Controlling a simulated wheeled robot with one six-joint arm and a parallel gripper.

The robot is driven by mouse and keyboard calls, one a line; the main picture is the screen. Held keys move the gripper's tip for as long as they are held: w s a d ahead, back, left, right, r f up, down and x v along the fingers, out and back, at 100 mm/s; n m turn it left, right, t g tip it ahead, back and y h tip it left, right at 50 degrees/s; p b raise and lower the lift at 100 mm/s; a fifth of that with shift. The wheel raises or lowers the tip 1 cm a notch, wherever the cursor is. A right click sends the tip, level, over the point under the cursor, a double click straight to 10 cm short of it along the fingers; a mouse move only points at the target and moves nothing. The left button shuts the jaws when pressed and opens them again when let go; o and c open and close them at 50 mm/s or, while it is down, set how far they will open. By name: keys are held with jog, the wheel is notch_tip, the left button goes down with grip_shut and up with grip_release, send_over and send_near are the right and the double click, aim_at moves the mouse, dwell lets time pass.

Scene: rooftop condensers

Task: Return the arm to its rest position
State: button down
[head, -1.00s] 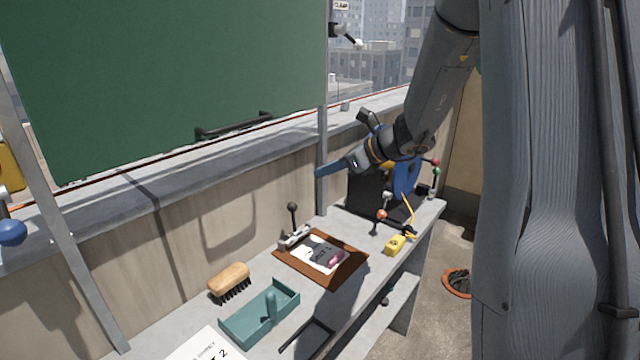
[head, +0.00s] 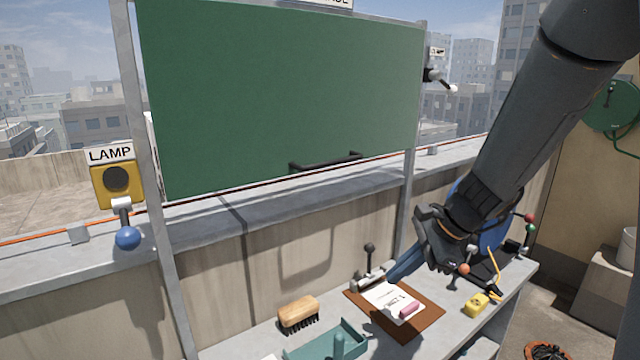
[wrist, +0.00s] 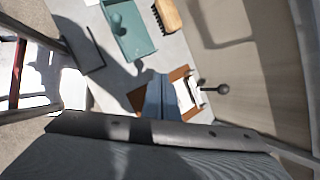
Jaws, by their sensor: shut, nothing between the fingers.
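My arm comes down from the upper right of the head view. My gripper (head: 396,274) has blue fingers and points down and to the left, close to the panel wall behind the bench. In the wrist view my gripper (wrist: 158,92) shows its blue fingers together with nothing between them. The fingers appear over the edge of a brown clipboard (wrist: 180,74) there; whether they touch anything cannot be told. The clipboard also shows in the head view (head: 428,318), with paper and a pink item on it.
A black-knobbed lever (head: 369,262) stands beside my fingers. A wooden brush (head: 299,314) and a teal tray (head: 352,330) lie to the left. A yellow block (head: 476,304) and red-knobbed lever (head: 464,269) are at right. A green board (head: 285,95) rises behind.

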jog(key=s+f+n+g+h, duration=0.1)
jog(key=s+f+n+h, duration=0.1)
jog(key=s+n, duration=0.5)
jog(key=s+d+f+n+g+h, duration=0.1)
jog(key=s+f+n+h, duration=0.1)
jog(key=s+n, duration=0.6)
jog(key=shift+d+n+h, duration=0.3)
jog(key=shift+n+h, duration=0.5)
jog(key=shift+n, duration=0.2)
